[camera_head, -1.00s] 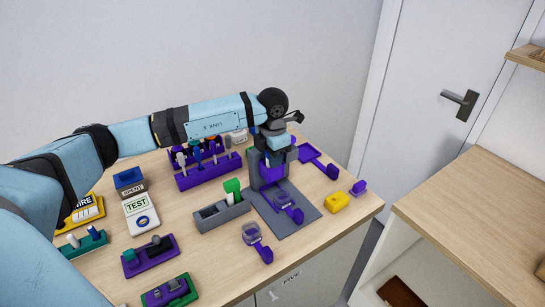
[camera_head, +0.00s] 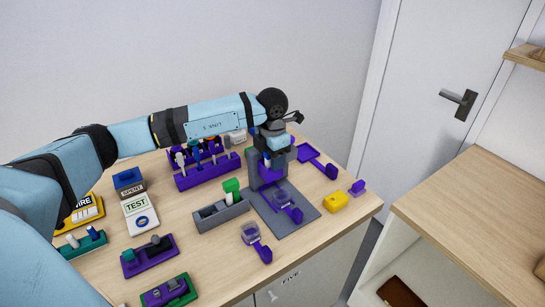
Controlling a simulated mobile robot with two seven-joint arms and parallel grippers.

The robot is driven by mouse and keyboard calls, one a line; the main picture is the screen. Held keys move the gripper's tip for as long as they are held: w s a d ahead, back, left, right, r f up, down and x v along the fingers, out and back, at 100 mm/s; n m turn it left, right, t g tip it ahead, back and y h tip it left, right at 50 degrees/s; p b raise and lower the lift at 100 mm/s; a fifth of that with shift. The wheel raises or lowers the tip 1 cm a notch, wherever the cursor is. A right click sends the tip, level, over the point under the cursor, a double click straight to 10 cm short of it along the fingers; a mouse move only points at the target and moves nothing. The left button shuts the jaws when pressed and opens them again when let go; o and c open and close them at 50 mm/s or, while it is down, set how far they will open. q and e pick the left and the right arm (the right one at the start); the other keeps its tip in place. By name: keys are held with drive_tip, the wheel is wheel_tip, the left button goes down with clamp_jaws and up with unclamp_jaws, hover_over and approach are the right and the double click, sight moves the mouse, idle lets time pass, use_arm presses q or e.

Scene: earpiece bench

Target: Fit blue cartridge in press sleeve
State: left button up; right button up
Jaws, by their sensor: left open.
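The grey press (camera_head: 254,172) stands on a grey base plate (camera_head: 265,215) near the right end of the bench, with a purple part (camera_head: 272,173) at its front. My left gripper (camera_head: 272,152) is open, pointing down at the top of the press, and its fingertips are partly lost against it. A small blue patch shows between the gripper and the press; I cannot tell whether it is the blue cartridge or whether it sits in the sleeve. The sleeve's opening is hidden by my gripper. My right gripper is out of view.
A purple rack (camera_head: 208,178) with several tools stands left of the press. A grey holder (camera_head: 222,217) with a green block is in front of it. A clear-topped purple scoop (camera_head: 252,236), a yellow block (camera_head: 334,203) and a purple piece (camera_head: 357,188) lie near the edge.

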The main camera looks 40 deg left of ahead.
use_arm(q)
drive_tip(key=shift+w+a+r, duration=0.1)
drive_tip(key=shift+a+r, duration=0.05)
drive_tip(key=shift+r, duration=0.1)
wheel_tip(320, 180, up, 13)
drive_tip(key=b, duration=0.1)
drive_tip(key=shift+r, duration=0.15)
drive_tip(key=shift+d, duration=0.2)
